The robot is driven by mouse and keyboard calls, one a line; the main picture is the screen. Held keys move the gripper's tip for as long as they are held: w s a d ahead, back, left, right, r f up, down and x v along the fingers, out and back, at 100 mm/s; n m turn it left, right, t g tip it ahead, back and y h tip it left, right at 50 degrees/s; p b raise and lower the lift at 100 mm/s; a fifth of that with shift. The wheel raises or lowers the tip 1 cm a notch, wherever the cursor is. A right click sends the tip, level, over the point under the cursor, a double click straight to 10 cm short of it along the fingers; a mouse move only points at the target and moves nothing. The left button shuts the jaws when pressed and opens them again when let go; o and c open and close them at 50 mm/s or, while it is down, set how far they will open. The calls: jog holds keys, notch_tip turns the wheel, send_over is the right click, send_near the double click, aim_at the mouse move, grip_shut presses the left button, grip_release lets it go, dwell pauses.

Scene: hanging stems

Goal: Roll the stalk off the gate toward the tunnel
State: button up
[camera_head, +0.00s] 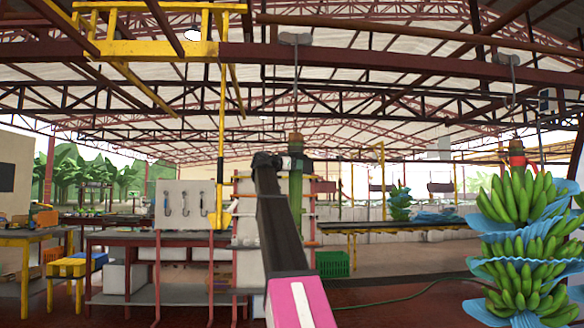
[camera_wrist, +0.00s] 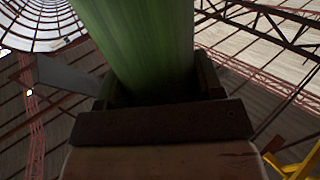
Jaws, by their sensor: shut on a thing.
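A bare green stalk (camera_head: 296,190) with a brown upper end hangs upright below a grey trolley (camera_head: 295,39) on the dark red overhead rail (camera_head: 400,60). My gripper (camera_head: 285,163) is shut on the stalk's upper part. In the wrist view the stalk (camera_wrist: 140,40) rises between the two jaws of my gripper (camera_wrist: 158,92) and fills the gap. A yellow frame (camera_head: 150,48), perhaps the gate, is at the upper left, with a yellow pole (camera_head: 221,130) hanging from it. I cannot make out a tunnel for certain.
A banana bunch (camera_head: 520,245) with blue sheets hangs at the right, below a second trolley (camera_head: 507,59). A workbench (camera_head: 140,238) and a hook board (camera_head: 185,205) stand at the left. A green crate (camera_head: 332,264) and a long conveyor (camera_head: 390,226) are behind.

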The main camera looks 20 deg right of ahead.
jog(key=o, duration=1.3)
jog(key=shift+w, duration=0.15)
jog(key=shift+c, duration=0.2)
jog(key=v, duration=1)
jog(key=shift+a, duration=0.4)
jog(key=s+a+f+n+y, duration=0.1)
jog(key=a+f+n+y, duration=0.15)
jog(key=f, duration=1.45)
jog(key=a+f+n+y, duration=0.1)
jog(key=f+n+y, duration=0.25)
jog(key=f, duration=1.35)
jog(key=s+a+f+n+y, duration=0.1)
jog(key=a+f+n+y, duration=0.15)
jog(key=f, duration=1.35)
jog(key=s+a+f+n+g+y, duration=0.1)
jog(key=s+a+f+n+y, duration=0.15)
jog(key=s+f, duration=0.6)
jog(key=s+a+f+n+g+y, duration=0.1)
jog(key=s+a+f+g+y, duration=0.15)
jog(key=f, duration=1.15)
jog(key=s+a+f+n+g+y, duration=0.1)
jog(key=s+a+f+y, duration=0.1)
jog(key=s+f, duration=0.5)
jog(key=s+a+f+n+g+y, duration=0.1)
jog(key=s+a+f, duration=0.3)
jog(key=s+f, duration=0.3)
jog(key=s, duration=0.2)
jog(key=shift+s+a+f+n+y, duration=0.3)
jog(key=shift+s+a+f+y, duration=0.05)
jog(key=shift+s+a, duration=0.05)
